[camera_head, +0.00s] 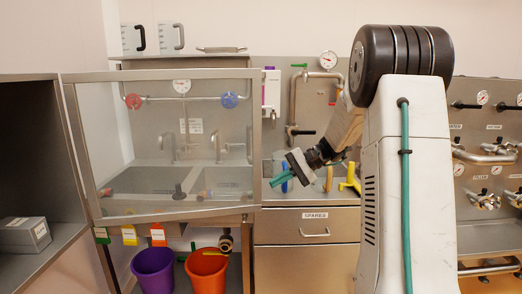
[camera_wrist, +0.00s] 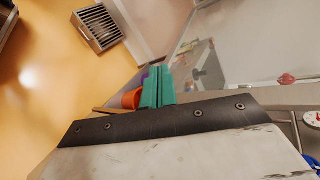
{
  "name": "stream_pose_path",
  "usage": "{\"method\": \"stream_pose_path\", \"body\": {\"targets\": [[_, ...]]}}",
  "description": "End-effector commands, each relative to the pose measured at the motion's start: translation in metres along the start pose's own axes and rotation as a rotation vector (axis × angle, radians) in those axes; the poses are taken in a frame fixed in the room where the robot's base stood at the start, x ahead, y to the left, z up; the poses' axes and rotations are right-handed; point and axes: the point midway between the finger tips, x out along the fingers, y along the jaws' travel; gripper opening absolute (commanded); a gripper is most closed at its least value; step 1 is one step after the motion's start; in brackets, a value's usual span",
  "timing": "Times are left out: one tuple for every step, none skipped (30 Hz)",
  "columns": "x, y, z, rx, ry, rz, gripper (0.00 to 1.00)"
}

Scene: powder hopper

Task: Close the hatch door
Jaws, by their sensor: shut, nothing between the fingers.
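The hatch door (camera_head: 160,140), a clear panel in a grey metal frame, stands open in the head view. Its left edge meets the open grey cabinet (camera_head: 30,78) at far left, and its free edge is at the right. My gripper (camera_head: 279,180), with teal fingers, is just right of that free edge in the picture; I cannot tell whether it touches. The fingers (camera_wrist: 158,86) are shut and empty in the wrist view. A clear pane, likely the door (camera_wrist: 218,42), lies to their right there.
A grey box (camera_head: 25,235) lies inside the cabinet. A purple bucket (camera_head: 153,270) and an orange bucket (camera_head: 207,272) stand below the door. Sinks and valves show through the pane. A drawer unit (camera_head: 307,235) is below my gripper. A floor grate (camera_wrist: 98,27) shows in the wrist view.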

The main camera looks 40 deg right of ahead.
Motion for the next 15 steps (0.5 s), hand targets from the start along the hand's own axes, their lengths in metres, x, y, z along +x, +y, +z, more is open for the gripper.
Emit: {"method": "stream_pose_path", "body": {"targets": [[-0.015,-0.002,-0.03,-0.006,0.026,-0.097,0.0],[-0.024,-0.006,-0.045,-0.02,0.043,-0.157,0.0],[-0.036,-0.013,-0.063,-0.046,0.067,-0.235,0.0],[-0.045,-0.018,-0.075,-0.07,0.084,-0.291,0.0],[-0.055,-0.025,-0.086,-0.097,0.104,-0.345,0.0],[-0.066,-0.033,-0.096,-0.134,0.126,-0.405,0.0],[-0.073,-0.039,-0.102,-0.163,0.14,-0.441,0.0],[-0.079,-0.045,-0.105,-0.189,0.15,-0.472,0.0],[-0.085,-0.052,-0.108,-0.22,0.163,-0.504,0.0],[-0.088,-0.057,-0.109,-0.241,0.17,-0.524,0.0],[-0.09,-0.061,-0.11,-0.258,0.175,-0.538,0.0],[-0.091,-0.066,-0.11,-0.277,0.18,-0.55,0.0],[-0.091,-0.069,-0.11,-0.286,0.182,-0.556,0.0],[-0.089,-0.071,-0.11,-0.291,0.183,-0.56,0.0],[-0.086,-0.074,-0.11,-0.294,0.183,-0.562,0.0]]}}
